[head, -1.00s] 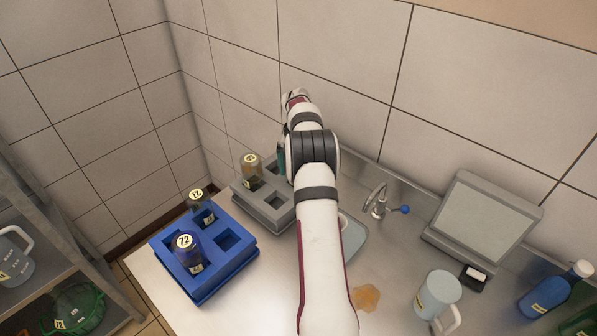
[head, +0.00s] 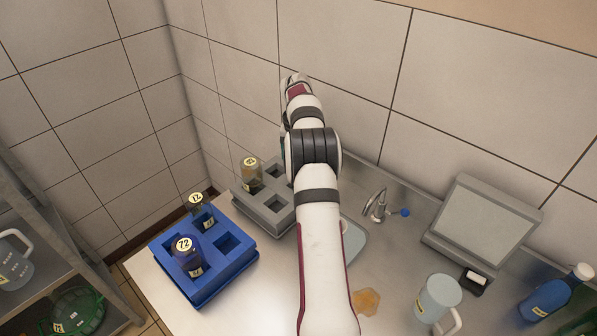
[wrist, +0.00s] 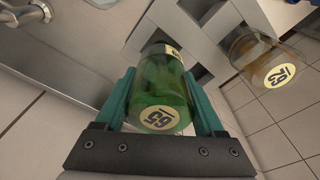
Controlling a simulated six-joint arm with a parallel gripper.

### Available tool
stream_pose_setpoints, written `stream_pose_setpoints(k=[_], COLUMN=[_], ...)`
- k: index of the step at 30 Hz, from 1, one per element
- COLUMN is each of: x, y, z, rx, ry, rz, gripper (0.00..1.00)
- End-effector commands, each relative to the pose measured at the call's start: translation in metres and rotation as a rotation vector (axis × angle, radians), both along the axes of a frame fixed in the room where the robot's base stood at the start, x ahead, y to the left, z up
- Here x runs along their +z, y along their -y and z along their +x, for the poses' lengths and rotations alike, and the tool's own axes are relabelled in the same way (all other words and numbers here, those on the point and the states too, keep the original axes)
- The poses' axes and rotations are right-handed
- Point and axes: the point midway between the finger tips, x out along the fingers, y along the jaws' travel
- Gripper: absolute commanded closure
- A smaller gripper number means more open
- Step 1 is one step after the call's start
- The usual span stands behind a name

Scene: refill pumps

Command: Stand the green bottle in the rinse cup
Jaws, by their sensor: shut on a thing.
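The green bottle (wrist: 160,90), with a round pale label, is between the two teal fingers of my gripper (wrist: 160,78) in the wrist view. My gripper is shut on it. In the head view my own arm hides the bottle and most of the gripper, which is over the back of the counter by the grey rack (head: 275,208). A pale blue-grey basin (head: 354,243) is partly hidden behind my arm. A pale handled cup (head: 438,297) with a yellow label stands at the front right. I cannot tell which vessel is the rinse cup.
The grey rack holds an amber bottle (head: 251,177), also in the wrist view (wrist: 262,62). A blue rack (head: 205,285) holds two dark bottles. A tap (head: 375,205), a scale (head: 487,225) and a blue bottle (head: 550,297) stand on the right. An orange spill (head: 367,301) lies on the counter.

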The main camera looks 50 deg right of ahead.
Motion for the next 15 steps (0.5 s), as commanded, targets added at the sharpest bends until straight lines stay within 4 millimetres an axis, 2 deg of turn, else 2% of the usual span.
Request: stream_pose_setpoints(k=[3, 6, 15], x=[0.031, 0.050, 0.092], y=[0.000, 0.000, 0.000], z=[0.001, 0.001, 0.000], rx=[0.000, 0.001, 0.002], ry=[0.003, 0.002, 0.001], rz=[-0.003, -0.001, -0.002], gripper=[0.95, 0.95, 0.95])
